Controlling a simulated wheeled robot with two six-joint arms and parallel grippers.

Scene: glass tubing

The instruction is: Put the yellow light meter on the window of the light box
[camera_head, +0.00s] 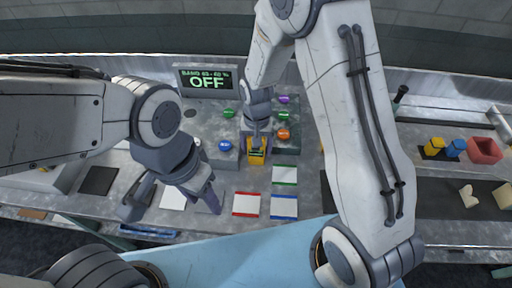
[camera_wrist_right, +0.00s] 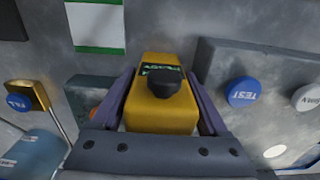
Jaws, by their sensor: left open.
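The yellow light meter (camera_head: 256,157) is at the middle of the bench in the head view, below my right gripper (camera_head: 257,146). In the right wrist view the meter (camera_wrist_right: 160,118), with a black knob and a small green-lettered display, sits between both fingers of my right gripper (camera_wrist_right: 160,100), which appear to press its sides. Whether it touches the bench is unclear. My left gripper (camera_head: 172,203) is open and empty over the front left of the bench. I cannot tell which surface is the light box window.
A display (camera_head: 206,80) reads OFF at the back. A grey block with a blue TEST button (camera_wrist_right: 242,92) is beside the meter. Coloured buttons (camera_head: 283,134) stand to its right. Red-, green- and blue-edged cards (camera_head: 247,204) lie in front. A red container (camera_head: 485,150) is far right.

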